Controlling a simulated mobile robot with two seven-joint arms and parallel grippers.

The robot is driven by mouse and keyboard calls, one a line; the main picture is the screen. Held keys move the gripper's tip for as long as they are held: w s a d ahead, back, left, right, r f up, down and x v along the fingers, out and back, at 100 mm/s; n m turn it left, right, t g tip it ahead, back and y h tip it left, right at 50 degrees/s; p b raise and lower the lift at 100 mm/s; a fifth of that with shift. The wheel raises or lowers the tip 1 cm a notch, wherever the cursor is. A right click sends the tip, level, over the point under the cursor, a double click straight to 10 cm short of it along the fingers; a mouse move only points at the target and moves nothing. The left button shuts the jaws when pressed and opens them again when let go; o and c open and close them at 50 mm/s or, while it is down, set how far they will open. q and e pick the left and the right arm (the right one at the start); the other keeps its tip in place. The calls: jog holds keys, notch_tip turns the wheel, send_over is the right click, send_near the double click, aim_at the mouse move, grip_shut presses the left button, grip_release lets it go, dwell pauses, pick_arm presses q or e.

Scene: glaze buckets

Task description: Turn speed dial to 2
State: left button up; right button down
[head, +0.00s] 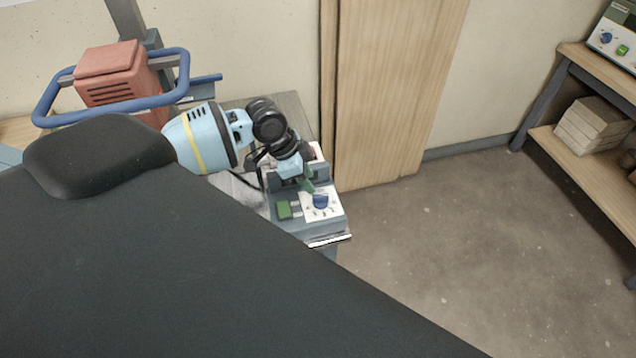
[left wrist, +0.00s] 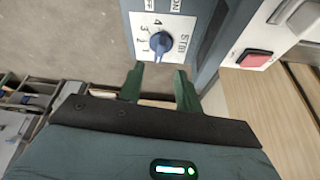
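The speed dial (head: 320,202) is a blue knob on a white numbered plate, on a grey control box (head: 308,228) in the head view. In the left wrist view the dial (left wrist: 160,43) sits by printed numbers and the word STIR; I cannot tell surely which mark it points at. My left gripper (head: 308,184) is just above the dial's plate in the head view. In the left wrist view its two green fingers (left wrist: 159,72) are spread and empty, with the dial just beyond and between their tips. My right gripper is in neither view.
A green switch (head: 284,210) sits left of the dial. A red button (left wrist: 254,60) is on a white housing beside the box. An orange-red unit (head: 110,72) with a blue tube frame stands behind. A shelf (head: 590,175) is at right; the floor between is clear.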

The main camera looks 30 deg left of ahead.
aim_at(319, 196)
pick_arm(q)
jog(key=shift+x, duration=3.6)
grip_shut()
